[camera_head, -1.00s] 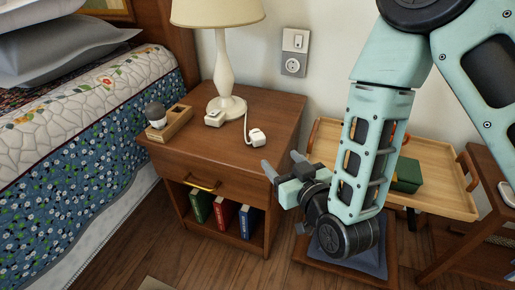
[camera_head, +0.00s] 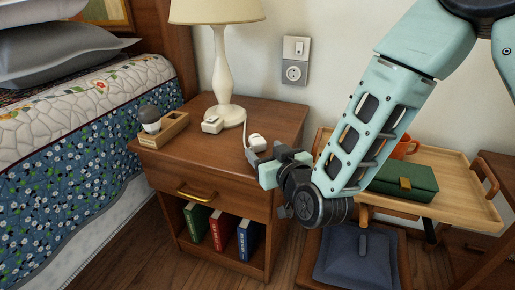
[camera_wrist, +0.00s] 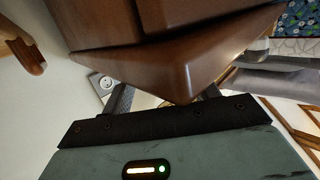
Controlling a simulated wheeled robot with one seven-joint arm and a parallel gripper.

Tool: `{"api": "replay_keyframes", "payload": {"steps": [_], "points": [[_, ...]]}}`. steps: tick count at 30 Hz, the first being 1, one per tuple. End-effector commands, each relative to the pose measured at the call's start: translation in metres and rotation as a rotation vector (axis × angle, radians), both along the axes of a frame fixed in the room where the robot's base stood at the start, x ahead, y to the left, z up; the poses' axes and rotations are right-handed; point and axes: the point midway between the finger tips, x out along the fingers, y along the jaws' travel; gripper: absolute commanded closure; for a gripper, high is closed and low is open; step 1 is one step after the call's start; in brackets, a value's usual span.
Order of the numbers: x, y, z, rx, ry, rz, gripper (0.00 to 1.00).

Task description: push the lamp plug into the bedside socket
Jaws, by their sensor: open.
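The white lamp plug (camera_head: 257,142) lies on the nightstand top near its right edge, with its cord running back toward the lamp (camera_head: 222,62). The bedside socket (camera_head: 293,73) is on the wall plate behind the nightstand, below a switch; it also shows in the wrist view (camera_wrist: 101,83). My gripper (camera_head: 266,153) is open and empty, close in front of the plug in the head view; I cannot tell whether they touch. In the wrist view my fingers (camera_wrist: 166,98) are apart, with the nightstand corner between and above them. The plug is not visible there.
A wooden tray (camera_head: 455,205) with a green box (camera_head: 403,184) stands to the right. The bed is on the left.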

Motion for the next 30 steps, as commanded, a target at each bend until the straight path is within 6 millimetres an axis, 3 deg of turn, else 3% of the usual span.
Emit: {"api": "replay_keyframes", "payload": {"steps": [6,14,20,30], "points": [[0.023,0.011,-0.007,0.001,-0.001,-0.001,0.40],[0.024,0.013,-0.005,0.000,0.001,0.000,0.40],[0.024,0.012,-0.005,0.000,0.001,0.000,0.90],[0.024,0.013,0.001,0.000,-0.001,0.000,0.94]]}}
